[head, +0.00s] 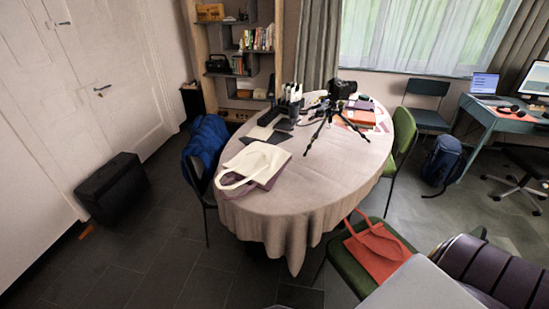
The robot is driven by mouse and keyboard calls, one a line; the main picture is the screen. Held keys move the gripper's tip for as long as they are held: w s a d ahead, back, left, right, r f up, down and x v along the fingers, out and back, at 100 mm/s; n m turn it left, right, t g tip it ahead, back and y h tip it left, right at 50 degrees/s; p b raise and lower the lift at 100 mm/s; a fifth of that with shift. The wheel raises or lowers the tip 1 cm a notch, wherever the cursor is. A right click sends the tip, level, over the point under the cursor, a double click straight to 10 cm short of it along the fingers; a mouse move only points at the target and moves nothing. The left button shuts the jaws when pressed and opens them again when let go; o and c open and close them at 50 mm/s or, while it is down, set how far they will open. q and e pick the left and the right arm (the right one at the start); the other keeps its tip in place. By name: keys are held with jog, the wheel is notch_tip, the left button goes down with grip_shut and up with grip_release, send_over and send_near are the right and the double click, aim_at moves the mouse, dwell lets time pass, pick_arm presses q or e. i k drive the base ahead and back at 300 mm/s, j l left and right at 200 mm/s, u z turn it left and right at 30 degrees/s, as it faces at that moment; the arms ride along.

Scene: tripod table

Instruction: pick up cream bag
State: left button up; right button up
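The cream bag (258,157) lies flat on the left side of the round table (310,190), which has a pale cloth.
A tripod (338,118) stands right of the bag, and dark flat items (268,130) lie behind it. A chair with a blue jacket (207,140) stands at the table's left. An orange bag (378,250) lies on a green front chair. The tabletop's front is clear.

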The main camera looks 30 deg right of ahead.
aim_at(258, 162)
jog(key=i+j+z, duration=0.45)
jog(key=j+z, duration=0.15)
jog(key=i+j+z, duration=0.3)
jog(key=j, duration=0.15)
jog(key=k, duration=0.1)
